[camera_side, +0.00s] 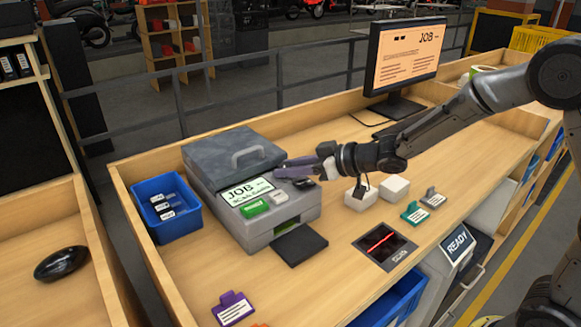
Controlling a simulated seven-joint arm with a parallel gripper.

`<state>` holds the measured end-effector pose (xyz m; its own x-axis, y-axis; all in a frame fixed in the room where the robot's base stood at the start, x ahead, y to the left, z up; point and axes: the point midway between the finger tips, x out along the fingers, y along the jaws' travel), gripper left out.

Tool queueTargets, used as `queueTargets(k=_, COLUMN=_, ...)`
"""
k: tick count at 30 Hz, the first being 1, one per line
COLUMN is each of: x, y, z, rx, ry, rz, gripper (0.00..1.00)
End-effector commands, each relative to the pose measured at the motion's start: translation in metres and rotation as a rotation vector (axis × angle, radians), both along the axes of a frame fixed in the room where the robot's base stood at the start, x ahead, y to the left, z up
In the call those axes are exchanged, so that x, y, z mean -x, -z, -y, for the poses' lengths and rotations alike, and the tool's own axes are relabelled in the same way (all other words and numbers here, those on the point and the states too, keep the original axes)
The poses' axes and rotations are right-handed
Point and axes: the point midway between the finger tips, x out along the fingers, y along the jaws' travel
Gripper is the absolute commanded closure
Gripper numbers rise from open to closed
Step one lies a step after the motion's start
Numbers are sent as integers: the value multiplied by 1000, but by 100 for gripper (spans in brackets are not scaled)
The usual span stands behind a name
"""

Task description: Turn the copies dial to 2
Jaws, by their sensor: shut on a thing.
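The grey copier (264,236) stands on the bench at the left, with its lid (222,160) down. Its sloped panel has a lit screen (247,191) reading JOB, a green button (255,207) and a pale button (279,197). The copies dial (303,184) is a small dark knob at the panel's right end. My gripper (284,170) reaches in from the right, low over that end, with its fingers shut on the dial. The fingers partly cover the dial, and its pointer and numbers cannot be read.
A blue bin (166,211) with labelled items stands left of the copier. A dark output tray (299,249) sticks out in front. White blocks (395,187), teal (414,212) and grey tags, a scanner plate (384,246) and a monitor (405,57) are to the right. The front bench is mostly clear.

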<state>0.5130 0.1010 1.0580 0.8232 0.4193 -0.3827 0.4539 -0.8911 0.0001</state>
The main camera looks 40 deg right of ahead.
Motion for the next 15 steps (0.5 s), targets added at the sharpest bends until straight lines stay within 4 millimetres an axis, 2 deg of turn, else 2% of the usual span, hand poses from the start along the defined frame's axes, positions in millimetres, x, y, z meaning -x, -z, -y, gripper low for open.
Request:
queueTargets(k=8, x=-1, y=0, z=1, rx=1, ry=-26, rz=0, gripper=100)
queueTargets(k=15, x=-2, y=0, z=4, rx=0, ry=-126, rz=-1, gripper=100)
